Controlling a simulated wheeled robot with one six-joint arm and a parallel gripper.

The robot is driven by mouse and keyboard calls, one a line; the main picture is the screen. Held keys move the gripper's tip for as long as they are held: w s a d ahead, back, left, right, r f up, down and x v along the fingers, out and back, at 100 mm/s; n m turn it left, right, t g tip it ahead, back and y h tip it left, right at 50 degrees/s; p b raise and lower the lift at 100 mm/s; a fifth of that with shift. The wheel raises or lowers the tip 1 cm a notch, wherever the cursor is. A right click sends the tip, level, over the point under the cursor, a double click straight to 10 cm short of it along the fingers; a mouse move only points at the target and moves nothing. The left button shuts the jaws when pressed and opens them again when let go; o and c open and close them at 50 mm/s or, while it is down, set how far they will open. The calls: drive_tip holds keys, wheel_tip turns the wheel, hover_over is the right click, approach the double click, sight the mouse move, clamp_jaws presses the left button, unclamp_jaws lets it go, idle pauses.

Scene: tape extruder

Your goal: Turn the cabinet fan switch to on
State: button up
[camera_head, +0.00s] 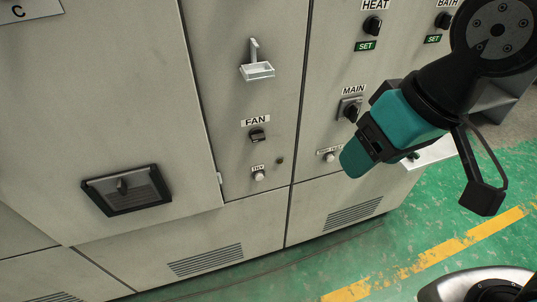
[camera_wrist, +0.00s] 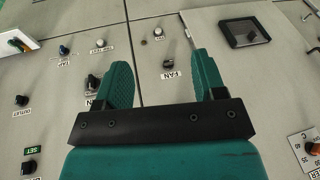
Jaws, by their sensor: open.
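The cabinet fan switch (camera_head: 258,135) is a black rotary knob under a white FAN label (camera_head: 255,121) on the grey cabinet door. In the wrist view the fan switch (camera_wrist: 168,64) shows upside down, between and beyond my two fingers. I cannot tell its setting clearly. My gripper (camera_head: 356,160) is teal and black and sits to the right of the fan switch in the head view, in front of the cabinet, apart from the switch. In the wrist view my gripper (camera_wrist: 160,80) is open, with nothing between its fingers.
The MAIN switch (camera_head: 351,110) is close to my gripper.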

drive_tip(key=w+f+m+t+h+b, duration=0.1)
drive_tip(key=w+f+t+b, duration=0.15)
drive_tip(key=f+b, duration=0.35)
drive_tip(key=w+f+m+t+h+b, duration=0.1)
drive_tip(key=w+f+m+t+b, duration=0.15)
drive_tip(key=f+b, duration=0.4)
drive_tip(key=n+t+y+b, duration=0.2)
drive_tip(key=t+y+b, duration=0.2)
drive_tip(key=t+b, duration=0.8)
approach(259, 141)
drive_tip(key=shift+g, duration=0.8)
drive_tip(key=p+x, duration=0.1)
drive_tip(key=x, duration=0.1)
drive_tip(key=r+p+x, duration=0.1)
drive_tip(key=x, duration=0.2)
drive_tip(key=r+p+x, duration=0.1)
drive_tip(key=x, duration=0.2)
drive_tip(key=shift+w+d+p, duration=0.1)
drive_tip(key=shift+w+p, duration=0.2)
drive_tip(key=shift+w+a+f, duration=0.15)
drive_tip(key=shift+w+a, duration=0.1)
drive_tip(key=shift+w, duration=0.45)
drive_tip(key=shift+c, duration=0.5)
drive_tip(key=c, duration=0.8)
